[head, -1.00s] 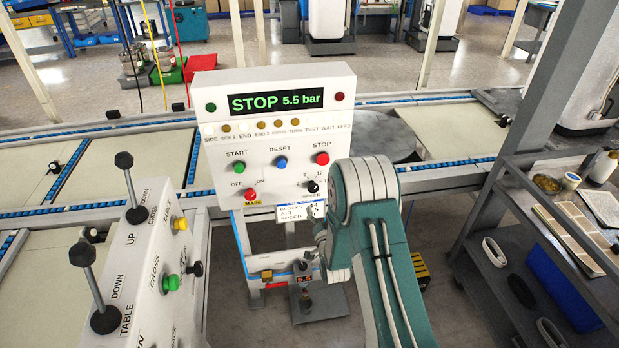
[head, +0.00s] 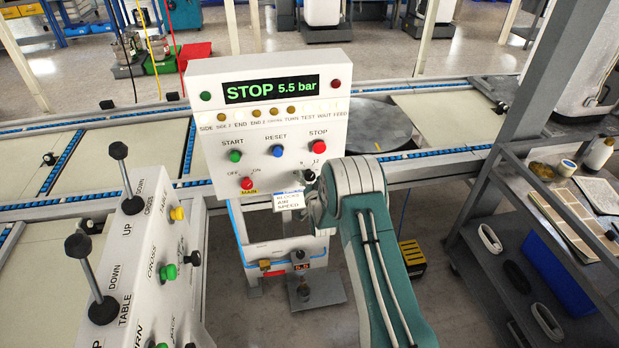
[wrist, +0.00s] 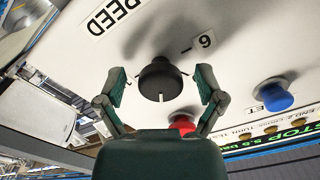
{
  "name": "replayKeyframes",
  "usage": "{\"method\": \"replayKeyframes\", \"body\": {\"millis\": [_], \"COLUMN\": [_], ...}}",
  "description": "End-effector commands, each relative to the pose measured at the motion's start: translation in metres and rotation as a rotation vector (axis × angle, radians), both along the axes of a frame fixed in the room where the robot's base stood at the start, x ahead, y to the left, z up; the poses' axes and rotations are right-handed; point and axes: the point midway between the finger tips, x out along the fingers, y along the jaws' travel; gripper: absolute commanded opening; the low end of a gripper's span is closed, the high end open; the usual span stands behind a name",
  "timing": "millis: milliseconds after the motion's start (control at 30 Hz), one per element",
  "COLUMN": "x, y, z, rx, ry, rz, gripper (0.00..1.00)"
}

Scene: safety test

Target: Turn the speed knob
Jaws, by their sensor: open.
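The speed knob (wrist: 160,80) is black and round with a white pointer line, set on the white control panel (wrist: 235,35). In the wrist view it sits between the two green fingers of my gripper (wrist: 161,74). The fingers are open, one on each side, with a visible gap to the knob. The word SPEED and the number 6 are printed beside it. In the head view the knob (head: 309,176) shows small at the panel's lower right, next to my arm. My gripper is mostly hidden behind my arm there. The display (head: 270,89) reads STOP 5.5 bar.
The red stop button (head: 318,146), blue reset button (head: 278,151) and red main switch (head: 246,183) are close by on the panel. A lever console (head: 140,250) stands at left. A shelf cart (head: 545,235) stands at right.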

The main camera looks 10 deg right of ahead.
Motion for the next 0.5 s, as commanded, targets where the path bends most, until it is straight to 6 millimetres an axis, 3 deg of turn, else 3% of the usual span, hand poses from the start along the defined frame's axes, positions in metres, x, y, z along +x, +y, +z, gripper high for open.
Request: {"method": "replayKeyframes", "body": {"millis": [200, 233, 400, 500], "x": [0.0004, 0.0004, 0.0004, 0.0006], "y": [0.0, 0.0, 0.0, 0.0], "z": [-0.0002, -0.0002, -0.0001, -0.0001], "rx": [0.0, 0.0, 0.0, 0.0], "ry": [0.001, 0.001, 0.001, 0.0], "rz": [0.0, 0.0, 0.0, 0.0], "gripper": [0.88, 0.83, 0.07, 0.06]}}
